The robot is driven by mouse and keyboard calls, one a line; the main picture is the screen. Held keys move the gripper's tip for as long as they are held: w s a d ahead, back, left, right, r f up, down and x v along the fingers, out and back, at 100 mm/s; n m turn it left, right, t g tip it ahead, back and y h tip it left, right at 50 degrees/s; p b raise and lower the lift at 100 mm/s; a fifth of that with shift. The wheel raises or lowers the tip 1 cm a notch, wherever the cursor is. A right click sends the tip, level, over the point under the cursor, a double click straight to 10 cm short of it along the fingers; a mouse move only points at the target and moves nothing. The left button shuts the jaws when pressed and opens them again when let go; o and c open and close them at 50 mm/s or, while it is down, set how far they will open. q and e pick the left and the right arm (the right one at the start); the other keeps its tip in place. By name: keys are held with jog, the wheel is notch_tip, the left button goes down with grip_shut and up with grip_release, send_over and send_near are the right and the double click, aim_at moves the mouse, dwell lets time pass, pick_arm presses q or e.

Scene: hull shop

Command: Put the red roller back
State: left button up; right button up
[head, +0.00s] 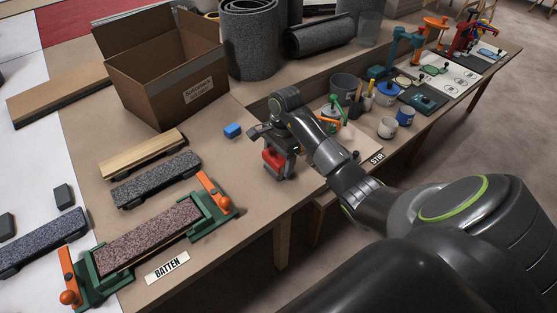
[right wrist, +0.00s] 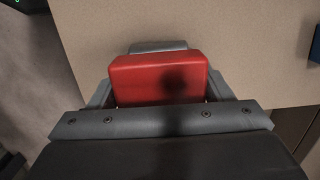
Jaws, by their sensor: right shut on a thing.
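My right gripper (head: 278,168) is shut on a bright red piece (head: 273,160), which I take to be the red roller. In the right wrist view the red piece (right wrist: 160,78) looks block-like with rounded edges and sits between the grey fingers. Its underside and any handle are hidden by the fingers. The gripper points down over the tan table near its front edge. I cannot tell whether the red piece touches the table. My left gripper is not in view.
A small blue block (head: 232,130) lies left of the gripper. A green clamp frame (head: 220,212) holds a speckled batten by the BATTEN label (head: 167,268). An open cardboard box (head: 150,85) stands behind. Cups and tools stand right of my gripper, by the STIR label (head: 377,158).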

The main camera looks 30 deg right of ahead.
jog(key=shift+s+f, duration=0.25)
jog(key=shift+f, duration=0.2)
jog(key=shift+c, duration=0.6)
jog(key=o, duration=1.2)
jog(key=shift+f, duration=0.15)
jog(key=shift+c, duration=0.2)
jog(key=o, duration=0.3)
jog(key=shift+w+d+f, duration=0.1)
jog(key=shift+w+d, duration=0.1)
jog(key=shift+w, duration=0.05)
jog(key=shift+a+r, duration=0.1)
jog(key=shift+r, duration=0.15)
jog(key=shift+r+p, duration=0.8)
jog(key=shift+p, duration=0.25)
jog(key=r, duration=0.4)
jog(key=shift+d, duration=0.25)
jog(key=r+p, duration=0.1)
jog(key=r, duration=0.1)
jog(key=r+p, duration=0.4)
jog(key=shift+d, duration=0.35)
jog(key=shift+d+r+p, duration=0.15)
jog(key=shift+r+p, duration=0.6)
jog(key=shift+p, duration=0.15)
